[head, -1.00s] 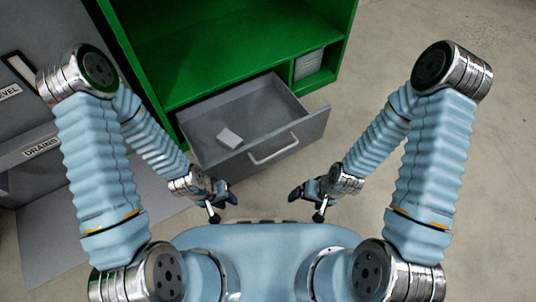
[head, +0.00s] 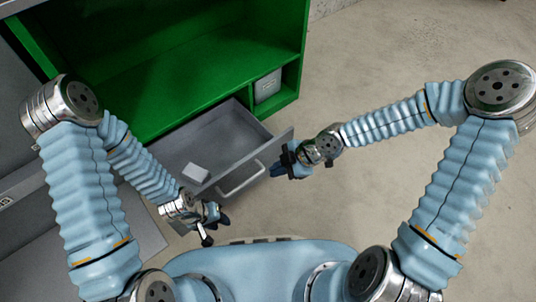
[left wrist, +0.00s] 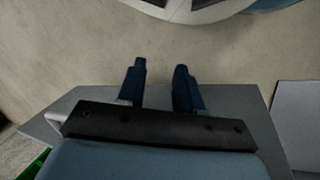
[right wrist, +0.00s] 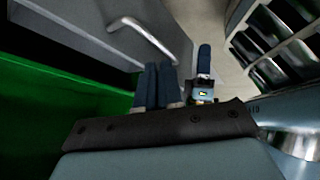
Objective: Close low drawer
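The low drawer (head: 225,135) is grey and stands pulled out from the green cabinet (head: 190,75). A small white block (head: 195,172) lies inside it. Its front has a pale bar handle (head: 242,180), which also shows in the right wrist view (right wrist: 145,35). My right gripper (head: 280,165) is in front of the drawer front, near its right end and to the right of the handle. Its fingers (right wrist: 158,88) are together with nothing seen between them. My left gripper (head: 218,218) is left of the handle, in front of the drawer's left part. Its fingers (left wrist: 160,88) are apart and empty.
A grey box (head: 267,85) sits in a small compartment at the cabinet's right end. Grey furniture stands at the far left. Open concrete floor (head: 380,70) lies to the right. Dark racks (right wrist: 275,50) show at upper right in the right wrist view.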

